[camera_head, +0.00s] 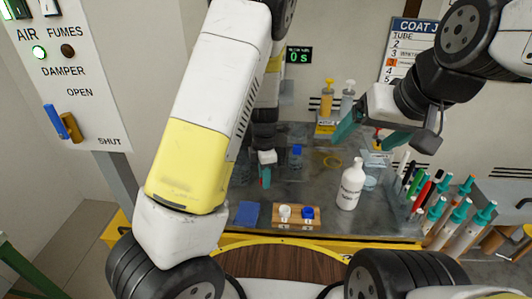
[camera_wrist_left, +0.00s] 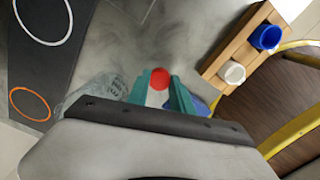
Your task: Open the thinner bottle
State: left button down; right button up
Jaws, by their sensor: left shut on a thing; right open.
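A white bottle (camera_head: 350,188) with a small-print label stands upright on the grey bench, right of the wooden block. Its narrow neck shows no coloured cap. My left gripper (camera_head: 265,177) is apart from it, further left above the bench. In the left wrist view its teal fingers (camera_wrist_left: 160,90) are shut on a round red cap-like piece (camera_wrist_left: 159,78). In the head view that piece is hidden. My right gripper (camera_head: 373,131) is open and empty, above and behind the white bottle, not touching it.
A wooden block (camera_head: 297,224) with a white cup (camera_head: 285,212) and a blue cup (camera_head: 308,212) stands at the bench front. A blue pad (camera_head: 247,213) lies left of it. A blue-capped bottle (camera_head: 296,157) stands behind. Pens and teal-topped tubes (camera_head: 458,215) crowd the right.

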pick_arm(q)
send_over(258, 175)
jog(key=shift+a+f, duration=0.1)
jog(key=shift+f, duration=2.1)
jog(key=shift+f, duration=0.1)
jog(key=c, duration=1.1)
grip_release()
